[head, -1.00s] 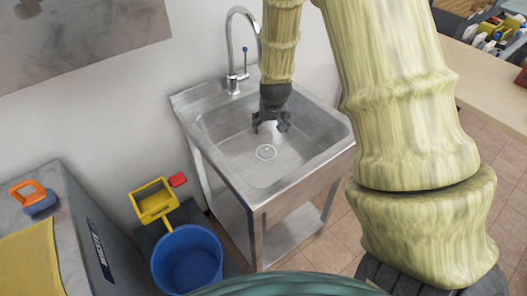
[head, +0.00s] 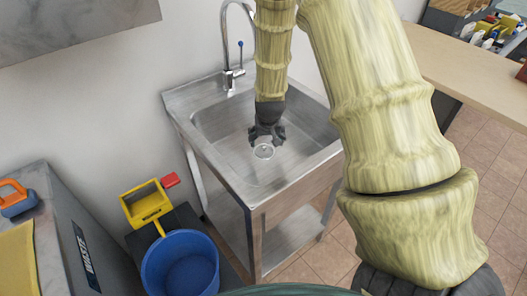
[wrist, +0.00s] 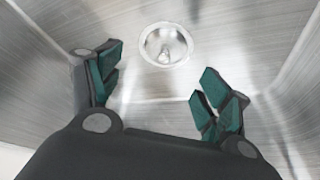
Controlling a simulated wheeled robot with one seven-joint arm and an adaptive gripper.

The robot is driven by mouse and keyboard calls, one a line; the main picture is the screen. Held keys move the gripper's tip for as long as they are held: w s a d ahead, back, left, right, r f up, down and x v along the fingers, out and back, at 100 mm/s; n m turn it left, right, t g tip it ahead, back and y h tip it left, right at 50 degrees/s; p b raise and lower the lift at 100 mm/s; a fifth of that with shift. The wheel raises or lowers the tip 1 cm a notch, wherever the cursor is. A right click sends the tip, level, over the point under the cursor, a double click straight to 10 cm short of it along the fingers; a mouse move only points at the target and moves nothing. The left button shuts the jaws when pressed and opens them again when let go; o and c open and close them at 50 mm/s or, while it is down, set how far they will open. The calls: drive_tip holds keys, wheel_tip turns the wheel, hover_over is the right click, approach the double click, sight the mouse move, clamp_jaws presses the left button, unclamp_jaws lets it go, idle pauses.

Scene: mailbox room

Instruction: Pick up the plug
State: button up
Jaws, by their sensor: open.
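A round, shiny metal fitting, which looks like the plug in its drain (wrist: 165,45), lies in the bottom of the steel sink (head: 233,172). In the head view, the plug (head: 264,152) shows just below my fingertips. I cannot tell clearly where the plug ends and the drain rim begins. My gripper (head: 266,137) points down into the basin, with its fingers apart and nothing between them. In the wrist view, my gripper (wrist: 160,85) has its green-padded fingers on either side, and the plug is ahead of them, uncovered. The height of the fingertips above the basin floor is unclear.
The sink walls surround my gripper, and a tall faucet (head: 228,50) stands at the back rim. A blue bucket (head: 180,265) and a yellow mop wringer (head: 147,203) stand left of the sink. A grey waste bin (head: 60,225) is further left, and a counter (head: 480,75) is at right.

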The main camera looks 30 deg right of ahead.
sight(264, 147)
drive_tip(key=shift+w+a+p+x, duration=0.1)
drive_tip(key=shift+a+p+x, duration=0.1)
drive_tip(key=shift+x, duration=1.55)
drive_tip(key=shift+w+a+p+x, duration=0.1)
drive_tip(key=shift+p+x, duration=0.1)
drive_tip(key=shift+x, duration=1.55)
drive_tip(key=c, duration=1)
